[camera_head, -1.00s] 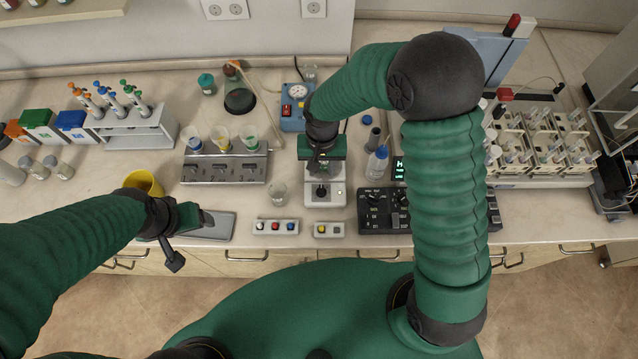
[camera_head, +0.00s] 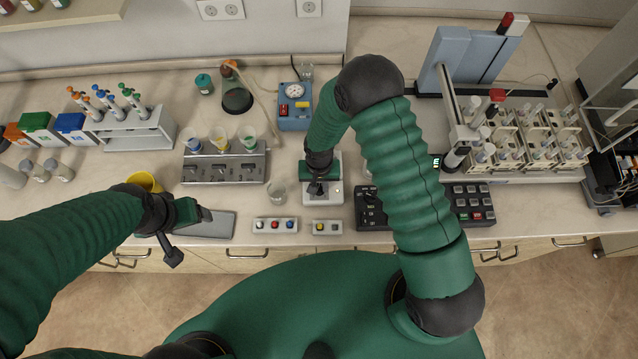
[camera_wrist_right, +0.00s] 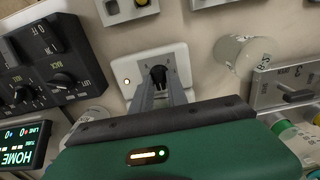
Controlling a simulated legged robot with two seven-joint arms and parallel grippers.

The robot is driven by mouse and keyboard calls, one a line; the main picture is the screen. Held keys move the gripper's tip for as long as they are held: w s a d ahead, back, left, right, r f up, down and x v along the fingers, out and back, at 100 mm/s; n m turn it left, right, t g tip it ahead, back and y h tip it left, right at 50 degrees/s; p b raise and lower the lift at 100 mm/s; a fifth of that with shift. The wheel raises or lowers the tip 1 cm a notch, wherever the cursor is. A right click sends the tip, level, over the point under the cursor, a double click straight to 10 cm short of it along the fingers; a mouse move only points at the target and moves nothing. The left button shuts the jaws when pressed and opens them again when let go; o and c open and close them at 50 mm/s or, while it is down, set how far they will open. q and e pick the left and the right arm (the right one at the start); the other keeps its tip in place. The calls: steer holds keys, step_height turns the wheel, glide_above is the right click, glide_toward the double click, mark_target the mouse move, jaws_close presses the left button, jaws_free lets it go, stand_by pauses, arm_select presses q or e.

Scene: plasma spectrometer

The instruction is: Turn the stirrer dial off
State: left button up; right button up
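The stirrer (camera_head: 336,170) is a small white device in the middle of the bench. It also shows in the right wrist view (camera_wrist_right: 137,66), with a black dial (camera_wrist_right: 158,74) and a small lit round spot beside it. My right gripper (camera_head: 317,188) is down over the stirrer's front and hides the dial in the head view. In the right wrist view its two fingers (camera_wrist_right: 160,83) lie on either side of the dial, their tips close to it. I cannot tell whether they press on it. My left gripper (camera_head: 207,214) is over a grey flat plate, far left of the stirrer.
A glass beaker (camera_head: 277,194) stands just left of the stirrer. Button boxes (camera_head: 275,226) (camera_head: 327,228) lie in front. A black control panel (camera_head: 370,210) is close on the right. A rack with coloured funnels (camera_head: 224,172) is further left.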

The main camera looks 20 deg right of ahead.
jaws_close()
